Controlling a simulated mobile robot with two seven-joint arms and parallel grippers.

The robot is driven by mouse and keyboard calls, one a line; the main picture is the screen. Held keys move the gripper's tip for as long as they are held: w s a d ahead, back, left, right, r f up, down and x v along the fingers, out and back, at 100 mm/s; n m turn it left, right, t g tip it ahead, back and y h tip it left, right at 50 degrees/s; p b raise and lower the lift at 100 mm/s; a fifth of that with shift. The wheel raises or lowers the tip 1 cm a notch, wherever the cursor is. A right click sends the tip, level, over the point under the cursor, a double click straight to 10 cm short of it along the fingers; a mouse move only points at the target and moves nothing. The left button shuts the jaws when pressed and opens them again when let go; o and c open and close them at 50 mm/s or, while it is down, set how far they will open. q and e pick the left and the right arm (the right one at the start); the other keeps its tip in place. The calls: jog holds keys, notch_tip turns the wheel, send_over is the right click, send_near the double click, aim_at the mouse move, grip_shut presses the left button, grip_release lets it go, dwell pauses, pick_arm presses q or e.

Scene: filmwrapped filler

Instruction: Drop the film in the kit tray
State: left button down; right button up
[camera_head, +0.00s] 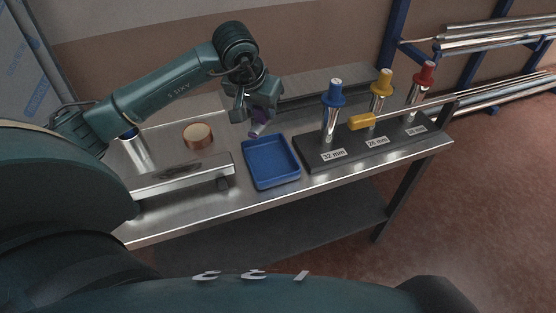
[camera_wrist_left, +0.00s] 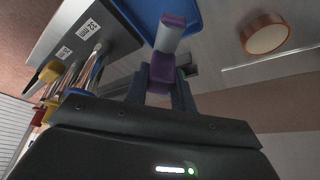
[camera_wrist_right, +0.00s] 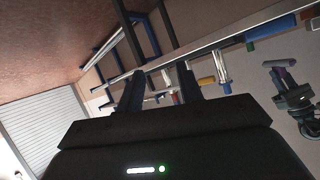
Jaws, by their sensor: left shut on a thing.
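The film (camera_head: 258,128) is a small pale roll with purple ends. My left gripper (camera_head: 260,114) is shut on it and holds it tilted above the table, at the back left corner of the kit tray. In the left wrist view the film (camera_wrist_left: 167,42) sticks out beyond the fingertips (camera_wrist_left: 160,86), with one purple end between them. The kit tray (camera_head: 270,160) is blue, shallow and empty; part of it shows behind the film in the left wrist view (camera_wrist_left: 190,14). My right gripper (camera_wrist_right: 160,92) is open and empty, away from the table.
A dark stand (camera_head: 345,157) right of the tray carries posts with blue, yellow and red caps. A yellow-handled tool (camera_head: 362,121) lies across it. Left of the tray are a steel fixture (camera_head: 180,180), a copper-coloured roll (camera_head: 198,136) and a metal cylinder (camera_head: 138,152).

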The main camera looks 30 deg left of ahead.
aim_at(260, 123)
pick_arm(q)
notch_tip(260, 123, down, 4)
jog(key=shift+b, duration=1.2)
jog(key=shift+f+b, duration=0.4)
jog(key=shift+f, duration=0.6)
pick_arm(e)
jog(key=shift+s+d+t, duration=0.4)
jog(key=shift+d+t, duration=0.2)
jog(key=shift+d, duration=0.05)
pick_arm(q)
jog(key=c, duration=1.1)
grip_release()
pick_arm(e)
jog(key=shift+a, duration=0.1)
pick_arm(q)
jog(key=shift+r, duration=0.1)
